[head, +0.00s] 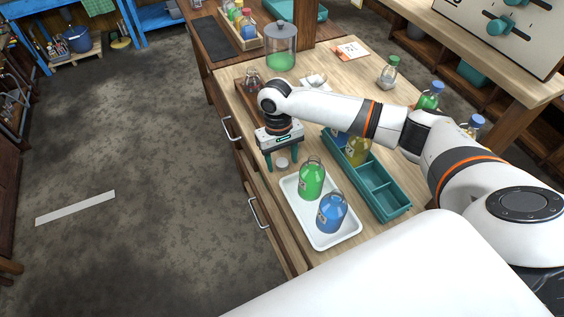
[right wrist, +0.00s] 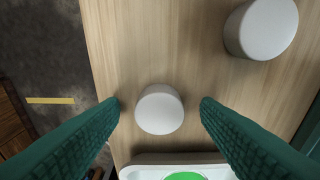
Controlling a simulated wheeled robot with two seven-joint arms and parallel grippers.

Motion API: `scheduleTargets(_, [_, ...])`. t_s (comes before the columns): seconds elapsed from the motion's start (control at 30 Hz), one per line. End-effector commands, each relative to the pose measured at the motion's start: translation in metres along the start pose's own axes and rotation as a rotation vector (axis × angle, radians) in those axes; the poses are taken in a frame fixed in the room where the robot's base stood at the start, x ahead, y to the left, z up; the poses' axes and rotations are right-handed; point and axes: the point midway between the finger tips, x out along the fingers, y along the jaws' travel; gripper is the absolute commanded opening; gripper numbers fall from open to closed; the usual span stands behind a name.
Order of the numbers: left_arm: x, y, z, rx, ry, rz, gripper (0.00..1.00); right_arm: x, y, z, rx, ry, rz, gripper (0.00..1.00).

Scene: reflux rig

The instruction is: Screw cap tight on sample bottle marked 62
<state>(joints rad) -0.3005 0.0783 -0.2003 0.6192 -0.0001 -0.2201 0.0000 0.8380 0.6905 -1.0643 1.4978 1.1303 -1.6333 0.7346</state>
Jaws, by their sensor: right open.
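My right gripper (head: 283,166) points down over the wooden bench, open. A small round white cap (head: 282,162) lies on the bench between its fingers. In the right wrist view this cap (right wrist: 159,109) sits between the two green fingertips, with a gap on each side. A second white cap (right wrist: 262,28) lies on the wood further up and right there. A green bottle (head: 311,181) and a blue bottle (head: 331,213) stand in a white tray (head: 320,240) just in front of the gripper. I cannot read the number 62 on any bottle. My left gripper is out of view.
A teal divided tray (head: 384,203) holds a yellow bottle (head: 357,151) and a blue one, right of the white tray. A lidded jar of green liquid (head: 281,48) stands at the back. Several bottles, one with a green cap (head: 389,71), stand further right.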

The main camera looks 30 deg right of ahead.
Motion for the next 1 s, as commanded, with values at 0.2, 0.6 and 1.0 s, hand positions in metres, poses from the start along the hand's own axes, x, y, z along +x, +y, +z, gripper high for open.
scheduleTargets(0.2, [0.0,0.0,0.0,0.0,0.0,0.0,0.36,-0.001,0.0,0.0,0.0,0.0,0.0,0.36])
scheduleTargets(0.6, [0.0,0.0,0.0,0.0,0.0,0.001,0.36,-0.001,0.0,0.0,0.0,0.0,0.0,0.09])
scheduleTargets(1.0, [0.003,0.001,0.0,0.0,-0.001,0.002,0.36,-0.048,0.001,-0.006,-0.001,-0.004,0.002,0.09])
